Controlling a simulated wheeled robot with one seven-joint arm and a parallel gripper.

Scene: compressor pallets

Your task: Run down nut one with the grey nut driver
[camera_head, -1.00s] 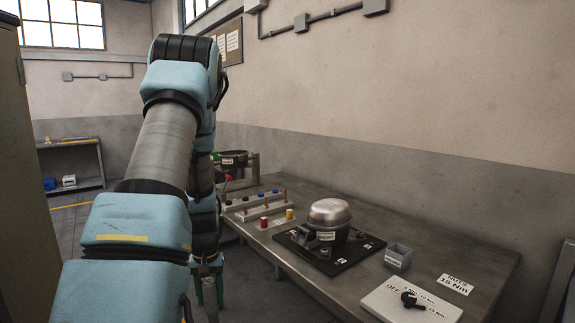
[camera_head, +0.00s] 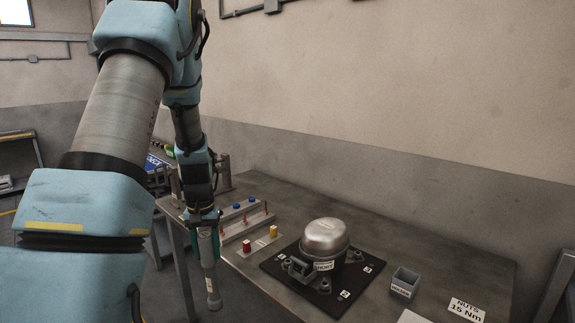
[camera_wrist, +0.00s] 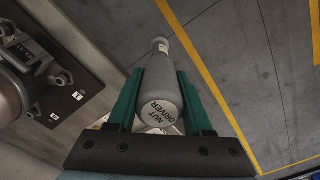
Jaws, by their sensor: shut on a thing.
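My gripper (camera_head: 207,244) is shut on the grey nut driver (camera_head: 212,287), which hangs tip down off the bench's front edge. In the wrist view the nut driver (camera_wrist: 158,92), labelled NUT DRIVER, sits between my green fingers (camera_wrist: 158,103). The silver compressor (camera_head: 325,238) stands on a dark pallet plate (camera_head: 277,267) to the right of the driver. The plate has numbered white labels and mounting feet with studs at its corners. It also shows at the left of the wrist view (camera_wrist: 95,95). Whether a nut sits on position one is too small to tell.
A grey bin (camera_head: 405,281) and a card reading NUTS 15 Nm (camera_head: 466,309) lie right of the plate. Red and yellow pieces (camera_head: 247,246) and a rack with blue-topped items (camera_head: 240,225) stand left of it. Open floor (camera_wrist: 270,60) lies before the bench.

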